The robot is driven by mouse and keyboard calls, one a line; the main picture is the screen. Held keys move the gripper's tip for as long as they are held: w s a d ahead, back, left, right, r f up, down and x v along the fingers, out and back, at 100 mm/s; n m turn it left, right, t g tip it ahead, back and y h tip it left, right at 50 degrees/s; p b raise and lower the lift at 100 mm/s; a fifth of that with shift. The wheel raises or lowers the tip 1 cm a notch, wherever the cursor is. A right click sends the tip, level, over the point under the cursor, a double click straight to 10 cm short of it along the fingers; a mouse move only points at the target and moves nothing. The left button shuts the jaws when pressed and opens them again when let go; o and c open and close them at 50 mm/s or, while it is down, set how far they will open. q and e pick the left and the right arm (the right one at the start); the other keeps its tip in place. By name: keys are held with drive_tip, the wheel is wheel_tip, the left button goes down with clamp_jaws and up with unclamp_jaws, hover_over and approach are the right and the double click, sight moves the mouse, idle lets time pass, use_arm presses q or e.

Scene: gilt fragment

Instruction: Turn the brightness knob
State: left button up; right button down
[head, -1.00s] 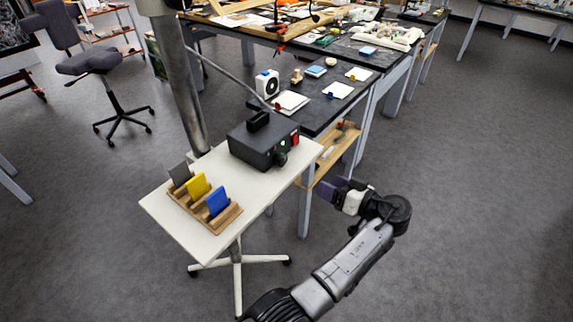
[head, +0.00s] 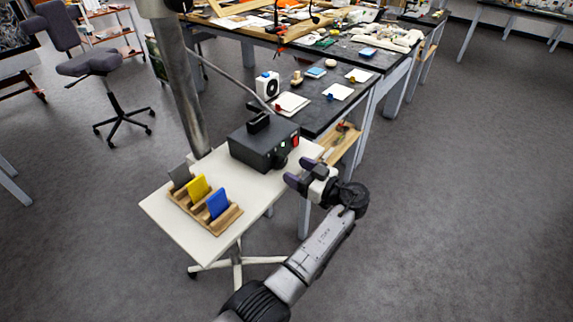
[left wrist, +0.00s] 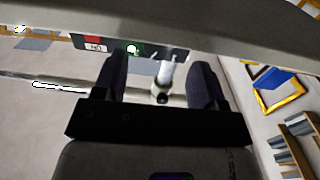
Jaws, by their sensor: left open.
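A black box (head: 255,143) stands on the small white table, with a dark round knob (head: 279,160) low on its right-hand face and a red patch above it. In the left wrist view, part of the box front (left wrist: 150,54) shows at the top with a red label and a green light. My right gripper is out of view.
The white table (head: 205,238) also bears a wooden rack (head: 232,217) with grey, yellow and blue plates. A metal post (head: 182,85) rises behind it. A dark bench (head: 320,112) with small items stands close behind the box. Floor to the right is open.

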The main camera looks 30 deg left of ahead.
sight(284, 164)
use_arm(q)
drive_tip(key=shift+x, duration=2.05)
drive_tip(key=c, duration=0.9)
drive_tip(key=shift+m, duration=0.7)
drive_tip(key=o, duration=0.9)
drive_tip(key=shift+d, duration=0.1)
drive_tip(key=v, duration=1.3)
drive_tip(key=shift+d, duration=0.35)
